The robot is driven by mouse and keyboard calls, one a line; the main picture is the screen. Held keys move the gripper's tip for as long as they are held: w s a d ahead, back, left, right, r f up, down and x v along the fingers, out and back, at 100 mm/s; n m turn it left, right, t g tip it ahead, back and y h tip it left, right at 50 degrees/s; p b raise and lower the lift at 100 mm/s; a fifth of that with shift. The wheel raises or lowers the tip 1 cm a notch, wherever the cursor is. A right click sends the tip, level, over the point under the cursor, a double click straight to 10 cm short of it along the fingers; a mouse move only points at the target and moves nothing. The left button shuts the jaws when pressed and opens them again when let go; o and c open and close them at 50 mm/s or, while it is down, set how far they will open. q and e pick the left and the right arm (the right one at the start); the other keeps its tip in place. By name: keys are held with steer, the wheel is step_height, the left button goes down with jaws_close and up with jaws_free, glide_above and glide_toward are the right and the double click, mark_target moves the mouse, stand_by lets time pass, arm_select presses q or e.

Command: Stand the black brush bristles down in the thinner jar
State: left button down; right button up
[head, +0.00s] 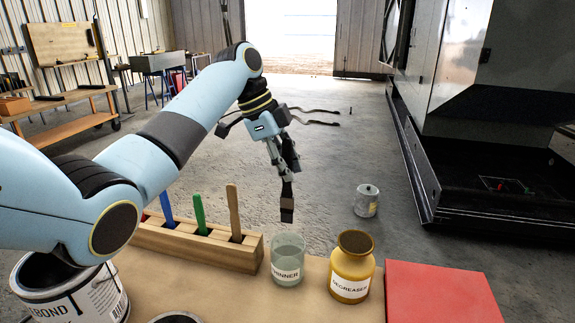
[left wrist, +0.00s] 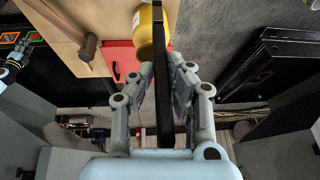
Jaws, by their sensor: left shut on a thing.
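My left gripper (head: 284,168) is shut on the black brush (head: 287,206), which hangs about upright with its wide end down. In the left wrist view the dark brush (left wrist: 163,70) runs between the fingers of my left gripper (left wrist: 161,66). The thinner jar (head: 288,262) is clear grey-green glass with a white label, standing on the bench. In the head view the brush's lower end shows just above the jar's rim, apart from it. My right gripper (left wrist: 17,60) seems to show at the left edge of the left wrist view, too small to read.
A yellow degreaser jar (head: 352,268) stands right of the thinner jar, with a red panel (head: 440,292) beyond it. A wooden rack (head: 190,243) with blue, green and wooden handles stands left. A Bond can (head: 75,295) is at front left. A mallet (left wrist: 88,47) lies on the bench.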

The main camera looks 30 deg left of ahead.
arm_select(q)
steer(key=b, duration=0.5)
glide_above(282, 208)
steer(key=shift+a+x, duration=0.2)
steer(key=shift+x, duration=1.05)
steer(key=shift+a+x, duration=0.25)
steer(key=shift+x, duration=0.95)
steer(key=shift+s+f+b, duration=0.1)
steer(key=shift+f+b, duration=1.35)
steer(key=shift+f, duration=2.7)
steer(key=c, duration=1.2)
jaws_free()
steer(key=shift+c, duration=0.2)
steer(key=shift+r, duration=0.15)
steer(key=v, duration=1.1)
steer(key=shift+a+r, duration=0.15)
steer(key=shift+r, duration=0.2)
